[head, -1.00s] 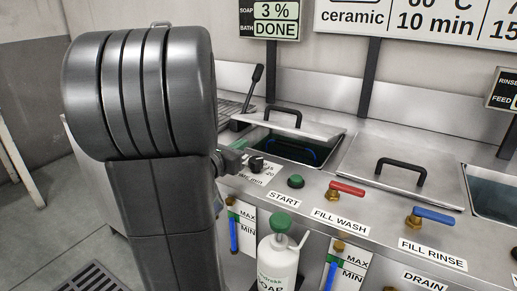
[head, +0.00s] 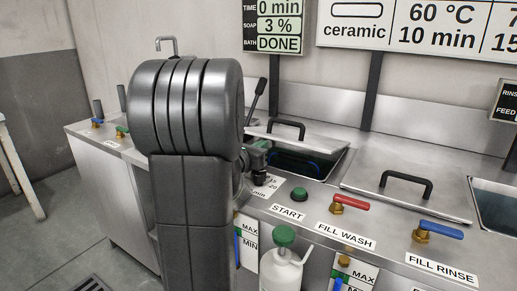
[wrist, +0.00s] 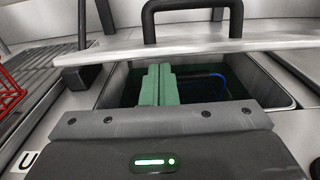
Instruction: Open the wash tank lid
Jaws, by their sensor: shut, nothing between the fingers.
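The wash tank lid (head: 312,138) is a steel plate with a black bar handle (head: 286,124). It covers only the back of the leftmost tank; the front of the tank opening (head: 295,163) is uncovered, dark inside, with a blue curved part. In the wrist view the lid (wrist: 200,45) shows almost edge-on, its handle (wrist: 193,5) on top. My gripper's green fingers (wrist: 157,82) are shut and empty over the opening, tips near the lid's front edge. Whether they touch the lid cannot be told. In the head view my arm partly hides my gripper (head: 258,152).
A second lid (head: 370,188) with a black handle lies to the right, and an open tank (head: 497,207) beyond it. A green START button (head: 299,194), red lever (head: 350,202) and blue lever (head: 440,229) stand along the front. A black lever (head: 255,100) rises behind left.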

